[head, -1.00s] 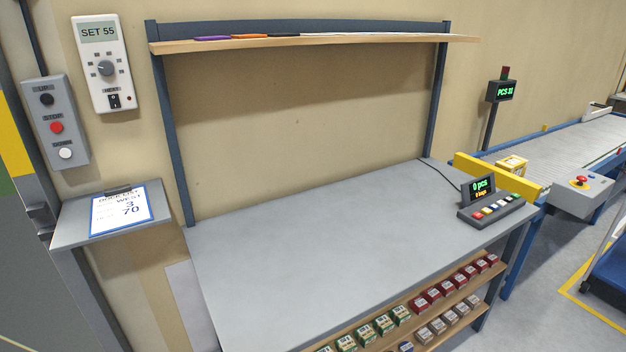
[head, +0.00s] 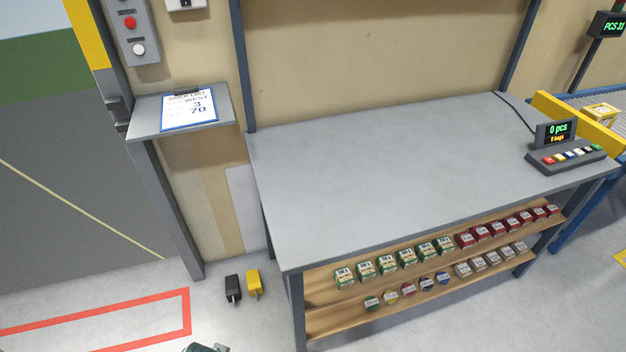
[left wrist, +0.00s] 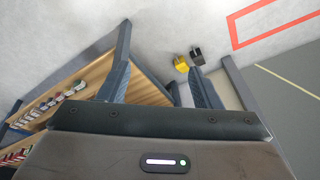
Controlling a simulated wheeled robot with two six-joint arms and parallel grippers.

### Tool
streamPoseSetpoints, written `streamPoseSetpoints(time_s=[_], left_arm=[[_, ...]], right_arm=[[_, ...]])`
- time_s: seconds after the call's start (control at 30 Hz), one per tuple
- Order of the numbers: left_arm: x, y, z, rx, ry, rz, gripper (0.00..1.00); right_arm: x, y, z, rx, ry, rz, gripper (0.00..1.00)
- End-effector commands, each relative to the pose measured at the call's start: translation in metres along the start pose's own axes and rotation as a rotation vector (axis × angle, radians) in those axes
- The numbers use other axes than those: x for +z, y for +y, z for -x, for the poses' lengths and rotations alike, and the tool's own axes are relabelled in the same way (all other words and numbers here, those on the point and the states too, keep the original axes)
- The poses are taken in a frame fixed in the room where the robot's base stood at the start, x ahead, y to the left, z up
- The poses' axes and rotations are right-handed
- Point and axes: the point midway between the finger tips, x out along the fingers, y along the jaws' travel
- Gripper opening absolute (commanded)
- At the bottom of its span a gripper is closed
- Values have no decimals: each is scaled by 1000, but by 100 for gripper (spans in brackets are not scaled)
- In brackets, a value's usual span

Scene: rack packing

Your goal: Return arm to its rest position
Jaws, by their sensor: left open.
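My left gripper (left wrist: 160,82) shows in the left wrist view with its two fingers spread apart and nothing held between them. Beyond the fingers are the pale floor, a table leg and the wooden shelves. In the head view only a small dark piece, which may be part of my arm, shows at the bottom edge, so the rest of the arm is hidden. My right gripper is in neither view.
The grey workbench (head: 390,165) has a bare top except for a counter panel (head: 568,157) at its right end. A black block (head: 232,288) and a yellow block (head: 253,283) are on the floor beside the bench. A clipboard shelf (head: 145,130) juts out left.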

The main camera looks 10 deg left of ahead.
Motion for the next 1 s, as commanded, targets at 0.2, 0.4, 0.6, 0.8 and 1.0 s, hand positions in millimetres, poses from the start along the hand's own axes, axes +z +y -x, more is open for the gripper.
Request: streamPoseSetpoints(time_s=[0.2,0.4,0.6,0.8,1.0], left_arm=[[52,1,-110,2,-51,10,58],[121,5,-187,5,-90,18,58],[202,11,-238,9,-128,26,58],[262,15,-257,12,-151,30,58],[280,17,-261,13,-157,32,58]], right_arm=[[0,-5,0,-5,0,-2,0],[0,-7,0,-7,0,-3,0],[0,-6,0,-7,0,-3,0],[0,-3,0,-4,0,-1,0],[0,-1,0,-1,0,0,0]])
